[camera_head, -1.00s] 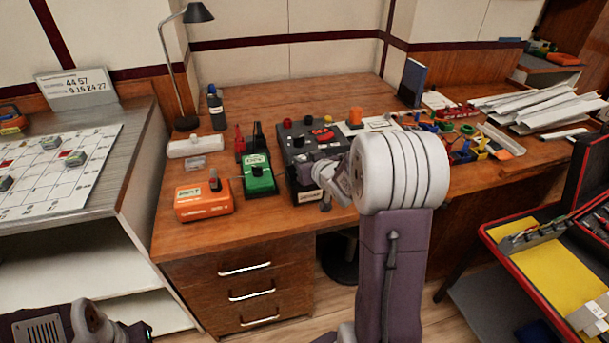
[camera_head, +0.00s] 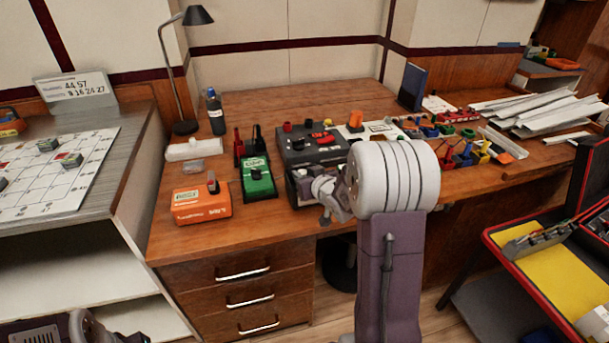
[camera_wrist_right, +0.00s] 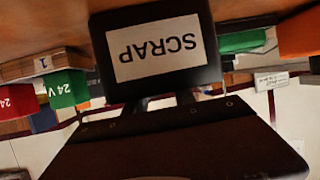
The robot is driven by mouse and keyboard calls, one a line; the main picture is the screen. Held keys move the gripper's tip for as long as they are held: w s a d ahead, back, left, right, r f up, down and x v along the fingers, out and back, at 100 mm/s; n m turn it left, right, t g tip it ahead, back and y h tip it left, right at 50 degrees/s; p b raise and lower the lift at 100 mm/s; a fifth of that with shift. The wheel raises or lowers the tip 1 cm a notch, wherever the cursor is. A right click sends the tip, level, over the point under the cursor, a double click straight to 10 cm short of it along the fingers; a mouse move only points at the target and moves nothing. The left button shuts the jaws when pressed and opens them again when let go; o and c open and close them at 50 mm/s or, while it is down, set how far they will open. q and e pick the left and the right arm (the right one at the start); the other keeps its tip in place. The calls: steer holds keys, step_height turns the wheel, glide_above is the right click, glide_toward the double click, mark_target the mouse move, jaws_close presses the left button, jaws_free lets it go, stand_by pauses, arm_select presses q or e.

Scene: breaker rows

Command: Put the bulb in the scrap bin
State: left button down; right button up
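No bulb can be made out in either view. In the right wrist view, which is upside down, a black scrap bin (camera_wrist_right: 155,50) with a white SCRAP label stands close ahead. My right gripper (camera_head: 312,186) reaches over the desk at the front of the dark box, and its fingers are hidden or too small to read in the head view. A dark body with small bolts fills the bottom of the wrist view; whether anything is held there does not show. Of my left arm only a part shows at the lower left; its gripper is out of view.
An orange box (camera_head: 202,203) and a green box (camera_head: 258,180) stand left of my right gripper. A dark box with red parts (camera_head: 312,144) is behind it. Colored bins (camera_head: 455,155) and papers lie at the right. An open red-edged case (camera_head: 550,262) stands at the lower right.

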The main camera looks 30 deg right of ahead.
steer(key=shift+s+r, duration=0.15)
steer(key=shift+r, duration=0.2)
steer(key=b+v, duration=0.1)
steer(key=v, duration=1)
steer(key=shift+s, duration=0.3)
